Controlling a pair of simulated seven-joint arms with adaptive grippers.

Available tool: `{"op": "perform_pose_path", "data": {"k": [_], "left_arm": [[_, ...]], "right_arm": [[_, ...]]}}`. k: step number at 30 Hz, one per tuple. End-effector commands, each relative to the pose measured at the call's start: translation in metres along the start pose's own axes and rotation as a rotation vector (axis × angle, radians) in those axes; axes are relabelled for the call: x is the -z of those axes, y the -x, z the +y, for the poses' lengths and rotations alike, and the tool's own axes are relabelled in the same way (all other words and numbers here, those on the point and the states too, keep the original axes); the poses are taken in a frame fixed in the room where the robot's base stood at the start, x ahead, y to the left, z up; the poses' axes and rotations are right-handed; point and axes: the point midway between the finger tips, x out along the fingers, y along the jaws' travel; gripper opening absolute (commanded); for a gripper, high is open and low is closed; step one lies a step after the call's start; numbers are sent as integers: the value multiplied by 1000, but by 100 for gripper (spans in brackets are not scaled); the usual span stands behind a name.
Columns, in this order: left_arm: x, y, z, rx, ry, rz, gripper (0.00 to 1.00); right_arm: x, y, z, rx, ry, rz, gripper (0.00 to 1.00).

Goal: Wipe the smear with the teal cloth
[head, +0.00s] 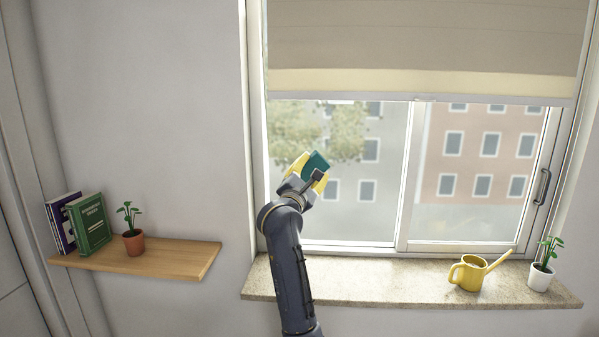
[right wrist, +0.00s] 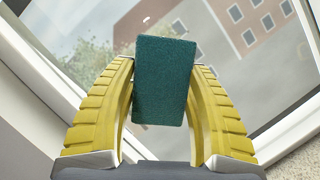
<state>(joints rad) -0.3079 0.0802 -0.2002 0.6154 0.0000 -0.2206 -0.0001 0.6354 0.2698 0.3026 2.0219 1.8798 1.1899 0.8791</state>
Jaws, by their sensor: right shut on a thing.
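The teal cloth (head: 317,161) looks like a flat rectangular block. My right gripper (head: 308,173), with yellow fingers, is shut on it in front of the left window pane (head: 385,190). In the right wrist view the cloth (right wrist: 164,85) stands upright between the two fingers of the right gripper (right wrist: 163,75), and its upper end sticks out past the tips. I cannot tell whether the cloth touches the glass. I cannot clearly make out a smear; a small pale mark (right wrist: 146,19) shows on the pane in the right wrist view. My left gripper is not in view.
A yellow watering can (head: 470,275) and a white potted plant (head: 541,275) stand on the right of the stone sill (head: 370,285). A blind (head: 420,45) covers the window top. A wooden shelf (head: 170,262) at left holds books (head: 89,225) and a terracotta-potted plant (head: 133,243).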

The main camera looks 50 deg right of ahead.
Motion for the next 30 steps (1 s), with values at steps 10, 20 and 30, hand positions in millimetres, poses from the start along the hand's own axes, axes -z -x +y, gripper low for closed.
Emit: {"op": "perform_pose_path", "data": {"k": [10, 20, 30], "left_arm": [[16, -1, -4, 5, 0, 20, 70], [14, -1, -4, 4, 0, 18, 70], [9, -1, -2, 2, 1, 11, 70]], "right_arm": [[2, -15, -6, 22, 9, -13, 28], [13, -40, -6, 22, 7, -12, 28], [19, -55, -7, 21, 6, -12, 28]]}}
